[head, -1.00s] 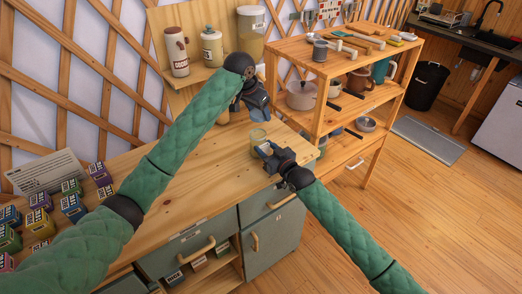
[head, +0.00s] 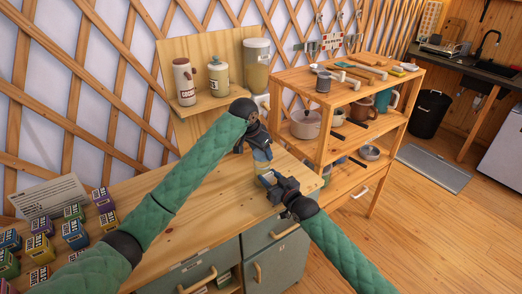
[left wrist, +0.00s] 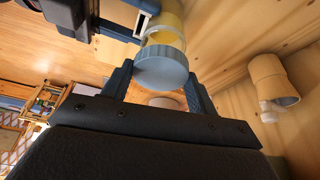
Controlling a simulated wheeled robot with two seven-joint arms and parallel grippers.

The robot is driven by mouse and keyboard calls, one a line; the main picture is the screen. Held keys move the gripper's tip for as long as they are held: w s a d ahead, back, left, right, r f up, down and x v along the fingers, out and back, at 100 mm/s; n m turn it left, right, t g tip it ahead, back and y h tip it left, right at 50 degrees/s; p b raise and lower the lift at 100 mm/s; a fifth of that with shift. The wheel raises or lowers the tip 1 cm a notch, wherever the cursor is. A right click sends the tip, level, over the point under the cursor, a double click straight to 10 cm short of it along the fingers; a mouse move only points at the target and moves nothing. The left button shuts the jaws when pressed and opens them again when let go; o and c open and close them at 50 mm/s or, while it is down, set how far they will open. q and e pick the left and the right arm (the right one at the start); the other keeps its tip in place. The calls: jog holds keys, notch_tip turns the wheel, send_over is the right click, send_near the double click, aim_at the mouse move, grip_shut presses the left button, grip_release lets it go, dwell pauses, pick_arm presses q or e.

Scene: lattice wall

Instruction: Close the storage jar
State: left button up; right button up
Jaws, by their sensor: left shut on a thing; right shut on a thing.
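The storage jar (head: 261,170) is a clear jar with pale yellow contents, standing near the counter's right edge. My right gripper (head: 268,181) is shut on its side. My left gripper (head: 260,150) is shut on the round blue-grey lid (left wrist: 161,68), just above the jar. In the left wrist view the lid sits between my left fingers (left wrist: 158,88), and the jar (left wrist: 168,20) shows directly beyond it, its clear upper band close against the lid. I cannot tell whether the lid touches the rim. My left arm and gripper partly hide the jar in the head view.
Several small boxes (head: 75,235) stand at the counter's left. A wooden rack (head: 350,150) with cookware stands right of the counter.

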aim_at(263, 174)
pick_arm(q)
jog(key=shift+f, duration=0.1)
jog(key=shift+f, duration=0.8)
jog(key=shift+f, duration=0.55)
dwell(0.4)
